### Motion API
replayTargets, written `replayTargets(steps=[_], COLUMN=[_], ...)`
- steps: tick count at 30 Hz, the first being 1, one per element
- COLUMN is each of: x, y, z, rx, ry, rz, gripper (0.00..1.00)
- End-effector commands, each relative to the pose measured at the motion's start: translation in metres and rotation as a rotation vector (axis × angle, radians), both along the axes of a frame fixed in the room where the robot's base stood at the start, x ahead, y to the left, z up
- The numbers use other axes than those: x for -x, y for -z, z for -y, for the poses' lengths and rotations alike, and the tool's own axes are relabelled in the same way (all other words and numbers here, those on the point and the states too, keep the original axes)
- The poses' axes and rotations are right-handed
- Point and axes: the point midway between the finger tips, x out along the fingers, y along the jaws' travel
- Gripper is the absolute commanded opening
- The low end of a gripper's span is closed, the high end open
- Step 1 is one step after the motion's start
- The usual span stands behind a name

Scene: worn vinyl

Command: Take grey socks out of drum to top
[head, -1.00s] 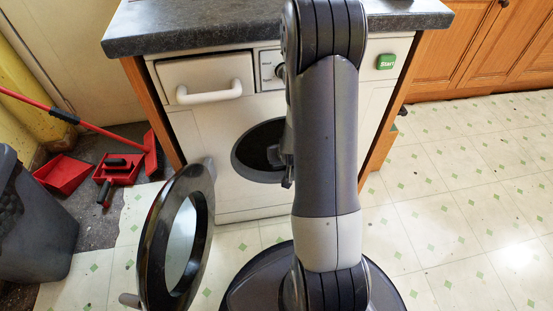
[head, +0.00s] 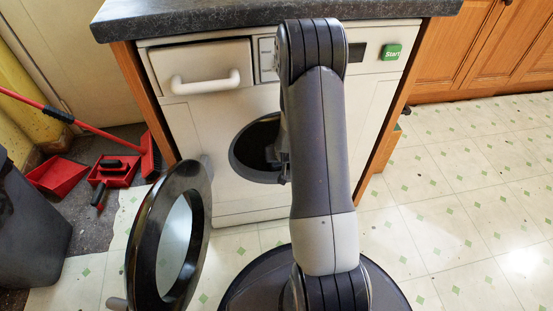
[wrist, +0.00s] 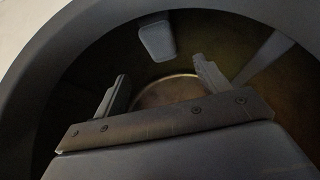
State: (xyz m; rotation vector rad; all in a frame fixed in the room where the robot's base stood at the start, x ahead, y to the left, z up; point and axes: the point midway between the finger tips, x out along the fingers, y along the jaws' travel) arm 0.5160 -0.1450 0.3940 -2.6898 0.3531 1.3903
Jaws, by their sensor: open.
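The washing machine (head: 225,195) stands ahead with its round door (head: 140,240) swung open to the left. The dark drum opening (head: 250,150) is partly hidden behind my arm. In the wrist view, my gripper (wrist: 160,80) is open, with its two fingers apart and nothing seen between them. It points into the dim drum, past the grey rim (wrist: 62,62). The round brownish back of the drum (wrist: 170,90) shows between the fingers. A grey block (wrist: 156,38) on the drum wall looks like a paddle. I cannot make out any grey socks. The machine's top (head: 200,18) is a dark speckled counter.
A green Start button (head: 392,52) and a closed drawer (head: 200,72) are on the machine's front. A grey bin (head: 35,230), a red dustpan (head: 57,176) and a red broom (head: 95,128) are at the left. The floor (head: 450,200) at the right is clear.

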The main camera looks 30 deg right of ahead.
Motion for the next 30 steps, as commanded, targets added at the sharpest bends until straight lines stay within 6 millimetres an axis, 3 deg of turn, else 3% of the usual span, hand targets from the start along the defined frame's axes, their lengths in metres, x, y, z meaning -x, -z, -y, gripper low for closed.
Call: replayTargets(steps=[30], x=[-0.058], y=[0.085], z=[0.016], rx=[-0.001], ry=[-0.001], rz=[0.001], gripper=[0.71])
